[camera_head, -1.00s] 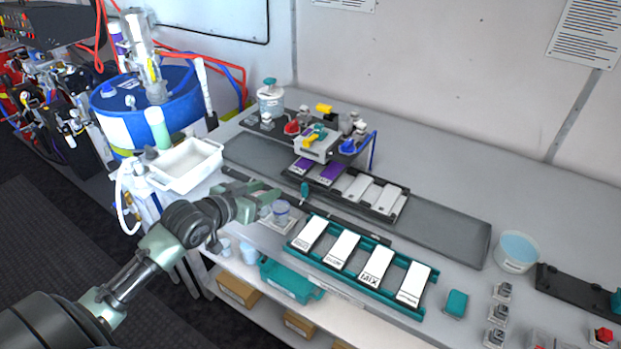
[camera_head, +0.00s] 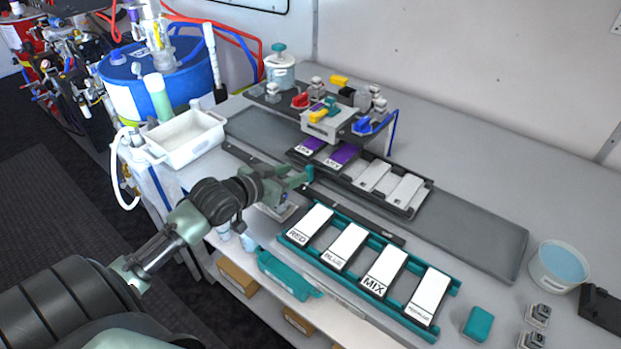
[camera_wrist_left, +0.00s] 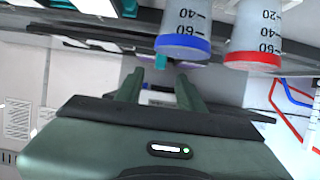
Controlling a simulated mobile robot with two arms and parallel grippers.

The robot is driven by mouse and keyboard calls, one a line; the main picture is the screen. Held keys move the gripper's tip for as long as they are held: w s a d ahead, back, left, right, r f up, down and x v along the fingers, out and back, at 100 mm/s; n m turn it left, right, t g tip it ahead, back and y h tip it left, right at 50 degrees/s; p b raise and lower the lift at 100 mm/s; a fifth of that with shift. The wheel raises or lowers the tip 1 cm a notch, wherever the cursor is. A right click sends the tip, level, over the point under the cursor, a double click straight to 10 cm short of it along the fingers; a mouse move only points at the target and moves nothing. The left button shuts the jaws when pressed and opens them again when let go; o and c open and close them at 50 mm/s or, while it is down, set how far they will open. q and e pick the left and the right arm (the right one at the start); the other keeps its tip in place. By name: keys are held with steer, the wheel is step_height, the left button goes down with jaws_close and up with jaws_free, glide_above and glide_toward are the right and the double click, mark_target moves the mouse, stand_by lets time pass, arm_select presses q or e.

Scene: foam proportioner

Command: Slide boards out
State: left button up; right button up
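A teal rack (camera_head: 283,236) on the bench holds white boards marked RED (camera_head: 312,222), BLUE (camera_head: 346,244) and MIX (camera_head: 384,270), plus another white board (camera_head: 428,294) at its right end. A black rack (camera_head: 413,214) behind it holds purple boards (camera_head: 341,156) and white boards (camera_head: 406,190). My left gripper (camera_head: 298,182) is over the bench at the left end of the racks, by a small upright teal piece (camera_head: 310,174). In the left wrist view its two fingers (camera_wrist_left: 160,84) stand apart, with no board between them. My right gripper is out of view.
A valve block (camera_head: 328,124) stands behind the black rack. A white tray (camera_head: 188,140) and blue drum (camera_head: 150,84) are at left; a blue-filled tub (camera_head: 558,266) is at right. Graduated vessels with a blue band (camera_wrist_left: 183,45) and red band (camera_wrist_left: 252,58) show in the wrist view.

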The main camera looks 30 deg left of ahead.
mark_target(309, 170)
arm_select(q)
steer(key=x, duration=0.5)
steer(key=p+x, duration=0.1)
steer(key=x, duration=0.2)
steer(key=shift+f, duration=0.3)
steer(key=shift+s, duration=0.1)
jaws_close()
stand_by(1.1)
